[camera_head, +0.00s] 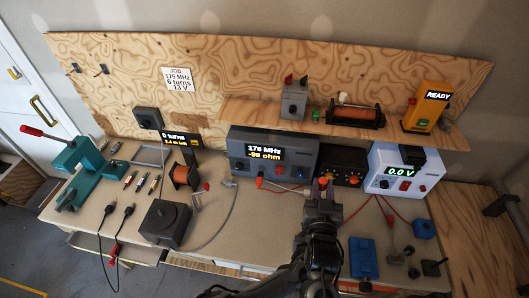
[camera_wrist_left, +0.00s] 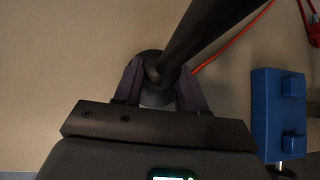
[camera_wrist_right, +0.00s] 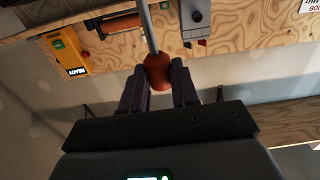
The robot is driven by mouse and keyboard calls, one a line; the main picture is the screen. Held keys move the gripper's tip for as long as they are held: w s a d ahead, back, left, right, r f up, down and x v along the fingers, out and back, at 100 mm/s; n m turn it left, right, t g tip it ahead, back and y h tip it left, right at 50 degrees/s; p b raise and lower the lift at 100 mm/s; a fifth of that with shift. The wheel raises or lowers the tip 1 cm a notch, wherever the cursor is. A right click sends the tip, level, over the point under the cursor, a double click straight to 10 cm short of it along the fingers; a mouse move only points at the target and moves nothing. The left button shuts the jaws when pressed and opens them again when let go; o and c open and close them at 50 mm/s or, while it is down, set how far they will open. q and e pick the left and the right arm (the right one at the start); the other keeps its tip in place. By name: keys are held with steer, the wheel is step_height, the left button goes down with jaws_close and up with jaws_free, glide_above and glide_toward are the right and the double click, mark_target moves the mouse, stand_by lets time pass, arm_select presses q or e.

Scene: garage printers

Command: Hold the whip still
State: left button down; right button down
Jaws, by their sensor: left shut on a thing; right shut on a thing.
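In the right wrist view an orange-red rounded tip (camera_wrist_right: 158,72) sits on a thin grey rod (camera_wrist_right: 149,28), which looks like the whip. My right gripper (camera_wrist_right: 160,82) is shut on this tip, one finger on each side.
The white supply (camera_head: 402,172) reads 0.0 V. A blue block (camera_head: 363,257) lies right of my arm; it seems to show in the left wrist view (camera_wrist_left: 277,110). Red leads lie nearby.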

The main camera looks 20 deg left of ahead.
steer(key=shift+r, duration=0.65)
steer(key=c, duration=0.8)
jaws_free()
steer(key=shift+f, duration=0.1)
steer(key=v, duration=1.1)
steer(key=shift+s, duration=0.4)
